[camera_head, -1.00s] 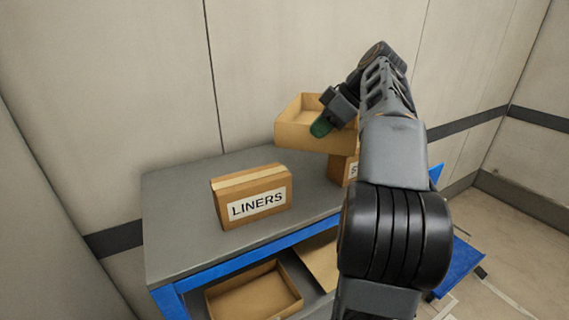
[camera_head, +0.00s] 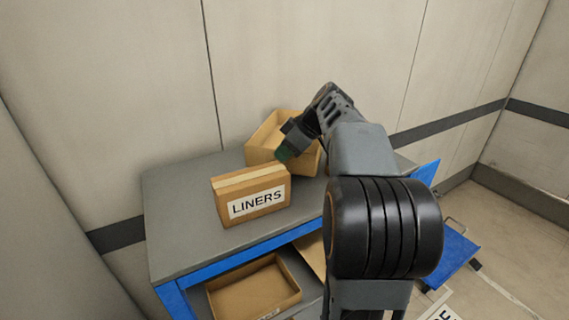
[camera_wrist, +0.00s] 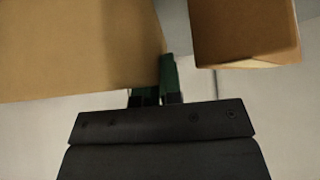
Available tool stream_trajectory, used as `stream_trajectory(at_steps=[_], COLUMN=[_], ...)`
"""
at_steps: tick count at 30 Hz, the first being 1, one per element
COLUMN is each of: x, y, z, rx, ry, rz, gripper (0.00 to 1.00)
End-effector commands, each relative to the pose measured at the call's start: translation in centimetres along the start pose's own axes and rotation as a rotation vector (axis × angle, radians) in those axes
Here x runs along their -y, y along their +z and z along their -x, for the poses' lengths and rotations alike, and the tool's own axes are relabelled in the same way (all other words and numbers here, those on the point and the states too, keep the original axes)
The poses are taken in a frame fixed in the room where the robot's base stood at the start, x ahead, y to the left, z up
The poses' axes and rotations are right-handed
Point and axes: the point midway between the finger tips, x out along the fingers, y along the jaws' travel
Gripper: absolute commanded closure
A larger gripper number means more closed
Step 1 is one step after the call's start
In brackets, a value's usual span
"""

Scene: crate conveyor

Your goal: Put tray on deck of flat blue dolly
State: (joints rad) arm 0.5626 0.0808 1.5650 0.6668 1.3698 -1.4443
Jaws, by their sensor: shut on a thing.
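My gripper (camera_head: 290,148), with green fingertips, is shut on the wall of an open tan cardboard tray (camera_head: 262,148). The tray looks tilted, behind the LINERS box over the back of the bench; I cannot tell whether it touches anything. In the wrist view the tray (camera_wrist: 75,50) fills the upper left, and the green fingers (camera_wrist: 157,85) meet its edge. The flat blue dolly (camera_head: 458,250) is on the floor at the right, partly hidden by my arm; its visible deck is bare.
A taped LINERS box (camera_head: 250,192) stands on the grey-topped blue bench (camera_head: 180,225). Another open tray (camera_head: 255,285) lies on the lower shelf. A tan box-like corner (camera_wrist: 245,35) shows in the wrist view. Walls close off the back.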

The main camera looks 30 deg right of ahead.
Motion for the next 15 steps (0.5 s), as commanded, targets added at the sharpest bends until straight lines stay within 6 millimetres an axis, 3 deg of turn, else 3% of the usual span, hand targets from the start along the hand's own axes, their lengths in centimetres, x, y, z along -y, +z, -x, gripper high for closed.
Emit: stream_trajectory(at_steps=[9, 15], x=[0.0, 0.0], y=[2.2, 2.4], z=[-2.7, -3.0], rx=[0.0, 0.0], ry=[0.0, 0.0], rz=[0.0, 0.001], gripper=[1.0, 1.0])
